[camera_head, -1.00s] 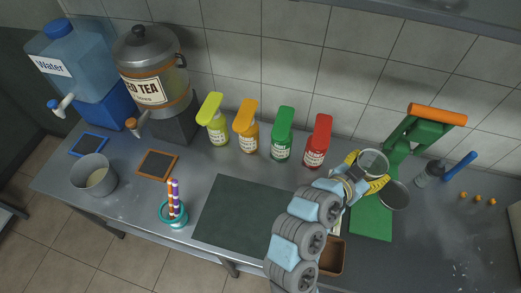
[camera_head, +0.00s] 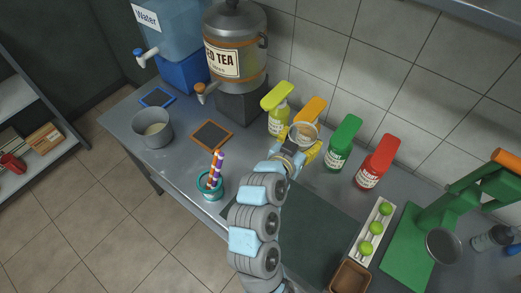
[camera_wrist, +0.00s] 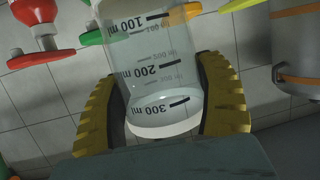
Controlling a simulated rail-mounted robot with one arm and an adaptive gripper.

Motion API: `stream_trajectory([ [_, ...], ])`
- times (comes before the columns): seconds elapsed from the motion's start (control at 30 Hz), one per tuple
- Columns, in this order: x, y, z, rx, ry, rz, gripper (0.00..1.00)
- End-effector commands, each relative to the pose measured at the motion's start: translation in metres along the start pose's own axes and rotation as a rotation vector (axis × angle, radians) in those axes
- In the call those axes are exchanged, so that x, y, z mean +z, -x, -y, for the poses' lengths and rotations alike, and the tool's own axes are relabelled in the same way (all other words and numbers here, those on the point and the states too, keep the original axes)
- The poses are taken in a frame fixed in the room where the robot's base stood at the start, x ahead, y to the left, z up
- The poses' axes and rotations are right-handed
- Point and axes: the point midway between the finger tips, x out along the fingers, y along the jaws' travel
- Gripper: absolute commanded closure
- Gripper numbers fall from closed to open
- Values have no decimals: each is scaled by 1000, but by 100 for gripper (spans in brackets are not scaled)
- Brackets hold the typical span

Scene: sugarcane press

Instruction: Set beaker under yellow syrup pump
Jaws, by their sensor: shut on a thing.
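The beaker (camera_head: 304,129) is clear glass, held between the yellow finger pads of my gripper (camera_head: 300,146) above the counter. In the wrist view the beaker (camera_wrist: 165,75) fills the middle, its 100, 200 and 300 ml marks upside down, with a pad on each side. It looks empty. The yellow syrup pump (camera_head: 277,119), a bottle with a yellow-green top, stands just left of the beaker in the head view. The beaker partly covers the orange pump (camera_head: 312,106) behind it. I cannot tell the exact gap between beaker and pumps.
The green pump (camera_head: 339,148) and red pump (camera_head: 373,166) stand to the right. The tea dispenser (camera_head: 235,60) is at the back left. A teal cup of straws (camera_head: 210,187) stands left of my arm. A lime tray (camera_head: 369,243) and green press (camera_head: 430,220) are at right.

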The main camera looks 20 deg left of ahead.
Motion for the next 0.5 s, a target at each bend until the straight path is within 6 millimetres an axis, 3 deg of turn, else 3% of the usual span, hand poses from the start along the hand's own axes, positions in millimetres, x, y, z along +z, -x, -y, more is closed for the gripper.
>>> stream_trajectory([
  [0.03,18,-3,20,-35,9,1,66],
  [0.3,53,4,111,-194,57,-8,66],
  [0.5,67,11,143,-249,77,-7,66],
])
